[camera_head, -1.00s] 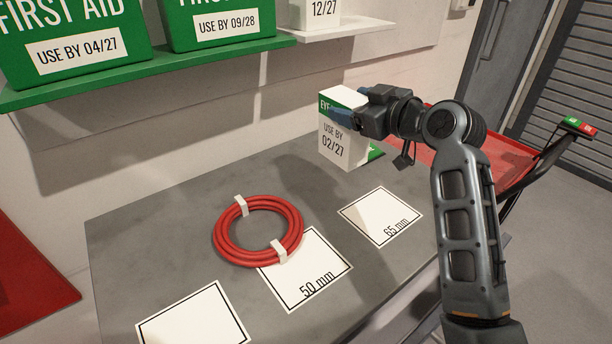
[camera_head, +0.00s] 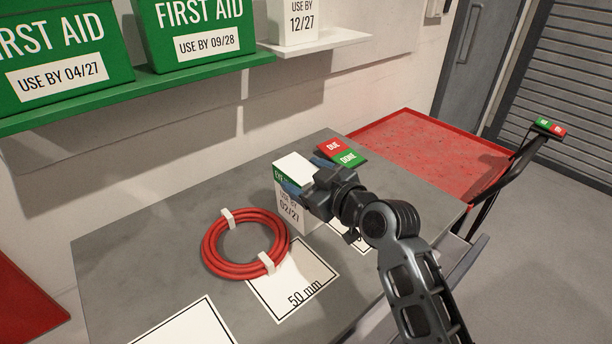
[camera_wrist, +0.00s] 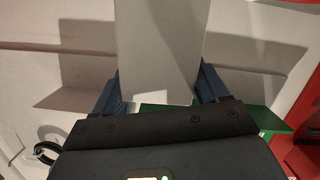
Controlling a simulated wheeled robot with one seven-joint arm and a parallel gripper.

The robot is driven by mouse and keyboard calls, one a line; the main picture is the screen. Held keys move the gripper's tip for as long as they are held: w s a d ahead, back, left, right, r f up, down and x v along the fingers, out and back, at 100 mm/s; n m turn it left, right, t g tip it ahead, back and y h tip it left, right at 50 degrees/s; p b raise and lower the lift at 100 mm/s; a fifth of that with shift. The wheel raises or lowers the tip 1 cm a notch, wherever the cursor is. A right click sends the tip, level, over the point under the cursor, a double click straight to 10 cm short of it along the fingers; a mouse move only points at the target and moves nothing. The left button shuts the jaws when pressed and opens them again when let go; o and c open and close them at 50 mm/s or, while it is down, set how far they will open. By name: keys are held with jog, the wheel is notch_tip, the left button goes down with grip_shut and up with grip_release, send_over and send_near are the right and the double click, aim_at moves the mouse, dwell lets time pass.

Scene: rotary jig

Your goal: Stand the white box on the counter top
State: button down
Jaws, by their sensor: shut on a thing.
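My gripper (camera_head: 304,192) is shut on the white box (camera_head: 289,213), marked USE BY 02/27 with a green band near its top. The box is upright, over the grey counter top (camera_head: 130,250), just right of the red hose coil. In the wrist view the pale box (camera_wrist: 160,50) sits between the two blue fingers of my gripper (camera_wrist: 160,90).
The red hose coil (camera_head: 211,255) lies partly on the 50 mm card (camera_head: 300,280). Another card is mostly hidden behind my arm. Red DUE and green DONE blocks (camera_head: 340,153) lie at the back. A red cart (camera_head: 420,140) stands right. Shelves (camera_head: 150,88) with boxes hang above.

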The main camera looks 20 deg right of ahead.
grip_release()
jog(key=shift+s, duration=0.1)
jog(key=b+v, duration=0.1)
jog(key=v, duration=1.1)
jog(key=shift+b, duration=0.4)
jog(key=s+f+m+h, duration=0.2)
jog(key=s+f, duration=0.3)
jog(key=s, duration=0.4)
jog(key=s+f+m+h, duration=0.15)
jog(key=s+f, duration=0.25)
jog(key=s, duration=0.4)
jog(key=s+a+r+m, duration=0.1)
jog(key=s+r, duration=0.3)
jog(key=s, duration=1.5)
jog(key=shift+s+m, duration=0.3)
jog(key=shift+m, duration=0.55)
